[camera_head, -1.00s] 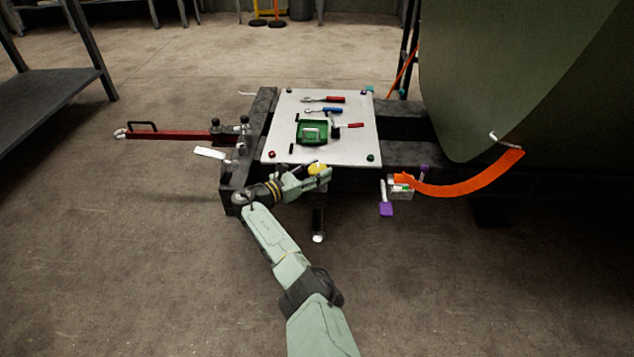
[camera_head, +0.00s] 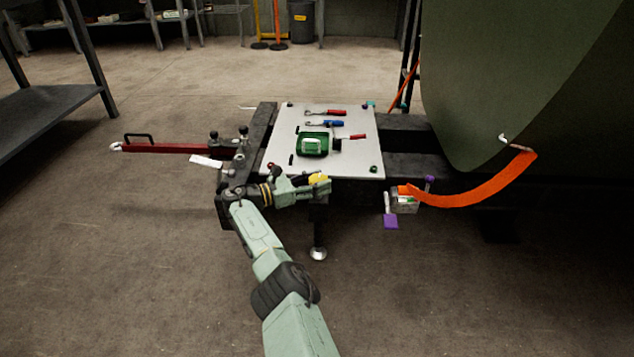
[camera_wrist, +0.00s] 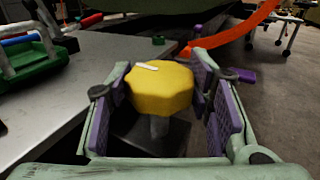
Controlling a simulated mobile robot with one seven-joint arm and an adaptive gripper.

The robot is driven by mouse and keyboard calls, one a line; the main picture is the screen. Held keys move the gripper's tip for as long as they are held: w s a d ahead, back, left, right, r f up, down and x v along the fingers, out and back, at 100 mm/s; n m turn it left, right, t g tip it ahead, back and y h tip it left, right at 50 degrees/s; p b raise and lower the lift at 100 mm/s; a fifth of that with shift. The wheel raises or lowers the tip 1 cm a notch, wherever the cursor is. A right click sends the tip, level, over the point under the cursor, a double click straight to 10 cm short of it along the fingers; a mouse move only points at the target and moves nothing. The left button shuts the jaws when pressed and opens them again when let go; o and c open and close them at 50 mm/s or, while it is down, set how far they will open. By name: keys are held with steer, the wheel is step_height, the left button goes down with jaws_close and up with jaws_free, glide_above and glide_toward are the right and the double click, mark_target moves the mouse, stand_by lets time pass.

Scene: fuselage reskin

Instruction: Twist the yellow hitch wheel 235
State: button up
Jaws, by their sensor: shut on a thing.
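The yellow hitch wheel (camera_wrist: 160,90) is a faceted knob on a grey stem, with a white mark on its top. In the wrist view it sits between the two purple-padded fingers of my gripper (camera_wrist: 165,105), near their tips. My gripper is shut on the wheel, one finger at each side. In the head view the wheel (camera_head: 318,179) is a small yellow patch at the front edge of the grey plate, partly hidden by my gripper (camera_head: 310,187).
The grey plate (camera_head: 360,164) carries a green tray (camera_head: 303,150) and several hand tools. An orange strap (camera_head: 470,192) hangs at the right below a large dark green curved body (camera_head: 500,80). A red bar (camera_head: 165,148) extends left. The floor in front is open.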

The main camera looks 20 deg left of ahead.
steer(key=o, duration=1.1)
steer(key=shift+r, duration=0.1)
steer(key=shift+o, duration=0.2)
steer(key=v, duration=1.1)
steer(key=shift+s+a, duration=0.25)
steer(key=shift+s, duration=0.1)
